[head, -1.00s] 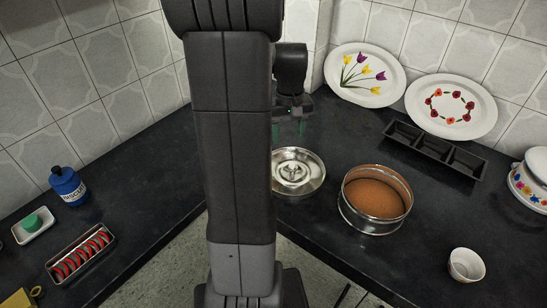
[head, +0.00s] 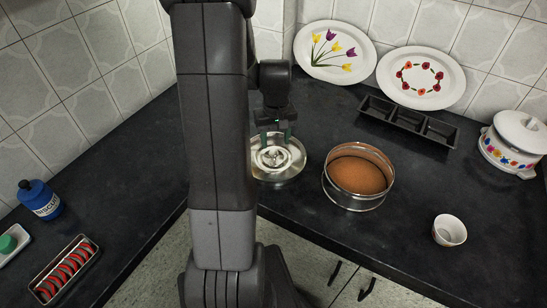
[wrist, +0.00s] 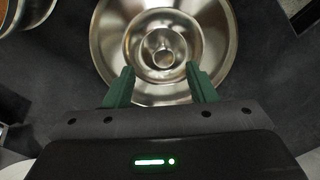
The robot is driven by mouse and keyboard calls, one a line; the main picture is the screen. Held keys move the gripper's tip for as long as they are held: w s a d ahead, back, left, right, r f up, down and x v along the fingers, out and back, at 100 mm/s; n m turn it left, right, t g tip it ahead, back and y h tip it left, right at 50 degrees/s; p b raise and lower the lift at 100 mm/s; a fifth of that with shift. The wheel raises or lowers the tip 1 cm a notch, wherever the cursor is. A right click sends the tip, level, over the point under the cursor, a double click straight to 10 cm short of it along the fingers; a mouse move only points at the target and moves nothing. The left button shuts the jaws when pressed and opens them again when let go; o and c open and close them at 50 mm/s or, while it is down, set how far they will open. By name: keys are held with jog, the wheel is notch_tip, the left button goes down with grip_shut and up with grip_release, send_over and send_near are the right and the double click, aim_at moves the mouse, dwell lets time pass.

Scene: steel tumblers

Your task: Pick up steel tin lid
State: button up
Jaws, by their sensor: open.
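The steel tin lid (head: 276,160) is a shiny round disc with raised rings and a central knob. It lies on the dark counter, partly hidden behind my arm in the head view. In the wrist view the lid (wrist: 164,30) fills the upper middle, its knob showing between and beyond my fingertips. My gripper (wrist: 160,75) is open and empty, with its two green fingers on either side of the lid's near inner part. In the head view my gripper (head: 274,137) is over the lid. I cannot tell whether the fingers touch it.
A round steel tin with brown contents (head: 357,177) stands just right of the lid. A white cup (head: 449,230), black tray (head: 408,122), white pot (head: 514,145) and two plates (head: 335,52) are further right and back. A blue bottle (head: 40,199) stands left.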

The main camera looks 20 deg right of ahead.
aim_at(274, 152)
jog(key=shift+w+a+f+p, duration=0.1)
jog(key=shift+f+p, duration=0.05)
jog(key=shift+f, duration=1.1)
jog(key=shift+w+a+f+p, duration=0.1)
jog(key=shift+f+p, duration=0.05)
jog(key=shift+f, duration=1.1)
jog(key=c, duration=1.1)
